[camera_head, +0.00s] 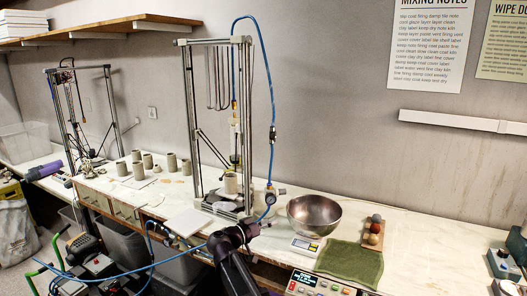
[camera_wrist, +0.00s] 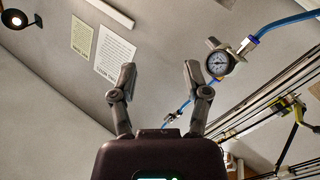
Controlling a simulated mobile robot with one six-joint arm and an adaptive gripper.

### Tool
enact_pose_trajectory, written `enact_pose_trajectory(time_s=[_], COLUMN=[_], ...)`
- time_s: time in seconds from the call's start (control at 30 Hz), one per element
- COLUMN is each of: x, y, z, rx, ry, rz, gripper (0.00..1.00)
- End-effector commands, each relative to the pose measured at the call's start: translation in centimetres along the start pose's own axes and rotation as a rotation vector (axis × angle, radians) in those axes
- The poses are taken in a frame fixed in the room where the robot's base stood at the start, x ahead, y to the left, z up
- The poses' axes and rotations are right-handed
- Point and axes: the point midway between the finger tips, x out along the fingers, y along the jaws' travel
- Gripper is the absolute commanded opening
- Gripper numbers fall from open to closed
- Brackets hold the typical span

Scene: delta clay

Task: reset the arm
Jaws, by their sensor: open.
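My gripper (camera_wrist: 158,78) is open and empty in the wrist view, its two dark fingers spread apart and pointing up toward the wall. Nothing is between the fingers. In the head view my dark arm rises from the bottom middle, in front of the workbench edge. The gripper end there is near the base of the nearer delta frame, small and partly unclear.
The nearer delta frame (camera_head: 246,120) stands on the bench (camera_head: 420,240) with a clay cup (camera_head: 230,183) inside. A blue hose and pressure gauge (camera_wrist: 219,63) are close right of my fingers. A metal bowl (camera_head: 313,214), green cloth (camera_head: 350,262) and control box (camera_head: 318,285) lie right.

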Motion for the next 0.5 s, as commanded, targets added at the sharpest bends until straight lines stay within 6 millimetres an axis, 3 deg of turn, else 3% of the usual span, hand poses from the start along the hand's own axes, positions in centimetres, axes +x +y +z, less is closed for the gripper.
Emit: enact_pose_trajectory(time_s=[0.03, 0.2, 0.5], x=[1.2, 3.9, 5.6], y=[1.2, 3.7, 7.8], z=[2.1, 7.9, 17.5], rx=[-0.028, -0.127, -0.266], ry=[-0.066, -0.287, -0.648], rz=[-0.004, -0.052, -0.22], gripper=[0.61, 0.61, 0.61])
